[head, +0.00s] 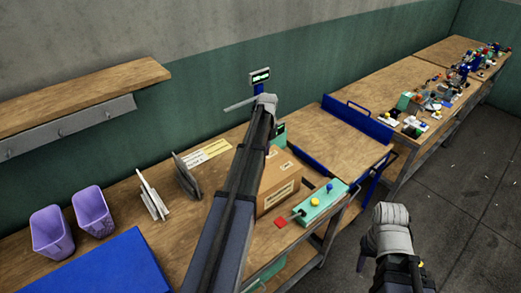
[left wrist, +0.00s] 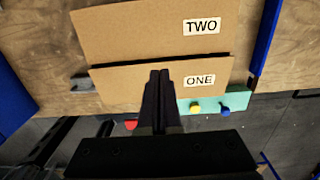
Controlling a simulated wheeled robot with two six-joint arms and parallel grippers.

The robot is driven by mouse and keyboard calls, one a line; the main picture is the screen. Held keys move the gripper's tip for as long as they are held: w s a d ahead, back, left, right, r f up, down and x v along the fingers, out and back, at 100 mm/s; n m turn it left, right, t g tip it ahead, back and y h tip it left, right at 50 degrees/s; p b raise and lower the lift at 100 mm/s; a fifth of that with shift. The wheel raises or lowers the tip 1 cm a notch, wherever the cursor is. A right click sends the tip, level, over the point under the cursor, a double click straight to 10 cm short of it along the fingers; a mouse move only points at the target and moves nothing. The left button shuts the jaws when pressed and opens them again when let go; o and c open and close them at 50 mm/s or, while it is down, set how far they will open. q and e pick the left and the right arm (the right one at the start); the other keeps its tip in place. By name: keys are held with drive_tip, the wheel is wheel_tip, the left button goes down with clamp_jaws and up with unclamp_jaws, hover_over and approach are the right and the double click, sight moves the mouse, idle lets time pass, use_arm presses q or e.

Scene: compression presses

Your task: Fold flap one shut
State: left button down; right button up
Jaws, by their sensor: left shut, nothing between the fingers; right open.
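A brown carton (head: 283,185) stands on the workbench, partly hidden behind my left arm in the head view. In the left wrist view, flap one (left wrist: 115,95), labelled ONE, is on the near side. Flap two (left wrist: 130,35), labelled TWO, is beyond it, with a dark line between them. My left gripper (left wrist: 160,75) is shut and empty, its fingertips over flap one near the dark line. I cannot tell whether they touch it or how far it is folded. My right gripper (head: 390,215) is open, off the bench front at the right; its fingertips are hard to see.
A teal control box (head: 322,203) with yellow and blue buttons is at the carton's right. Purple bins (head: 93,211), upright panels (head: 187,175) and a blue surface (head: 105,270) are left. A blue-railed table (head: 345,158) is right.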

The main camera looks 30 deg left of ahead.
use_arm(q)
drive_tip(key=w+a+r+p, duration=0.2)
drive_tip(key=a+r+p, duration=0.3)
drive_tip(key=r+p, duration=0.1)
drive_tip(key=shift+a+r, duration=0.25)
drive_tip(key=shift+r, duration=0.4)
use_arm(e)
wheel_tip(320, 180, up, 7)
drive_tip(key=shift+d, duration=0.2)
use_arm(q)
drive_tip(key=s+d+f+n+t+h+b, duration=0.25)
drive_tip(key=s+f+n+t+b, duration=0.2)
drive_tip(key=s+n, duration=0.25)
drive_tip(key=n+t+b, duration=0.4)
drive_tip(key=n+b, duration=0.6)
drive_tip(key=b, duration=0.3)
hover_over(269, 167)
drive_tip(key=s, duration=0.2)
drive_tip(key=shift+y, duration=0.25)
wheel_tip(269, 167, down, 6)
drive_tip(key=shift+s+a+f, duration=0.1)
drive_tip(key=shift+a, duration=0.05)
wheel_tip(269, 167, down, 2)
drive_tip(key=shift+s+a+f+b, duration=0.1)
drive_tip(key=shift+s+a+b, duration=0.05)
drive_tip(key=shift+b, duration=0.7)
drive_tip(key=shift+f+b, duration=0.35)
drive_tip(key=shift+b, duration=0.05)
use_arm(e)
wheel_tip(269, 167, down, 20)
